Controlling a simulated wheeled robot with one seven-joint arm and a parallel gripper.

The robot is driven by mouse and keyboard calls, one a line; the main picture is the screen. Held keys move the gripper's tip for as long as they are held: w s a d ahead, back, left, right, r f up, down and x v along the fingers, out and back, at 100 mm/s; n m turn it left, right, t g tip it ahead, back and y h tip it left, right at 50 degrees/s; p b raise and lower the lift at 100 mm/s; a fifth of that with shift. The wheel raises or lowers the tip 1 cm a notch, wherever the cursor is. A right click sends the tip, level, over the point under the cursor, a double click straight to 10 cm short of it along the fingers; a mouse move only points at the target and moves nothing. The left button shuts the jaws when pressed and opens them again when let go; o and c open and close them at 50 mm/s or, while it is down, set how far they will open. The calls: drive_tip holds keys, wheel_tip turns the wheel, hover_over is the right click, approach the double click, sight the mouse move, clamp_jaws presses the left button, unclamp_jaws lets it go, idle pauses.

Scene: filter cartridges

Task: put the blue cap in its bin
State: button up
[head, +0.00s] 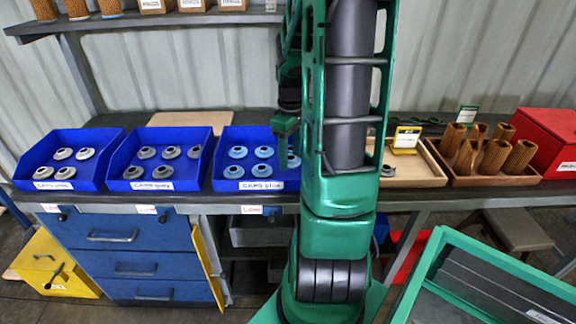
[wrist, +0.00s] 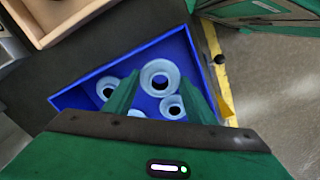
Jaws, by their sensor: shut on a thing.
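The blue bin (head: 281,182) at the right of three has a label that seems to read "CAPS BLUE" and holds several pale blue caps (head: 264,152). My gripper (wrist: 161,80) is over this bin, near its right side in the head view. It is shut on a pale blue cap (wrist: 160,67), which shows larger than the caps below it in the wrist view. In the head view the held cap (head: 294,160) shows partly beside my arm. The bin also shows in the wrist view (wrist: 70,99). Its right end is hidden behind my arm in the head view.
Two more blue bins with grey caps (head: 147,152) stand to the left. A wooden tray (head: 420,172) with a grey cap (head: 388,170) and a tray of brown cartridges (head: 494,158) stand to the right. A shelf (head: 150,20) runs above at the back.

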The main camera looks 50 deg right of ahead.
sight(291, 165)
drive_tip(key=shift+d+f, duration=0.15)
drive_tip(key=shift+f, duration=1.95)
drive_tip(key=shift+f, duration=0.1)
drive_tip(key=o, duration=1)
wheel_tip(291, 165, up, 11)
drive_tip(key=shift+r, duration=0.6)
drive_tip(key=s+a+m, duration=0.2)
drive_tip(key=s+a, duration=0.2)
drive_tip(key=a, duration=0.1)
drive_tip(key=s+a+m, duration=0.3)
drive_tip(key=s+a, duration=0.2)
drive_tip(key=a, duration=0.1)
drive_tip(key=s+a+m, duration=0.2)
drive_tip(key=s+a, duration=0.3)
drive_tip(key=shift+s+a+r+m, duration=0.1)
drive_tip(key=shift+a+r+m, duration=0.25)
drive_tip(key=shift+m, duration=0.05)
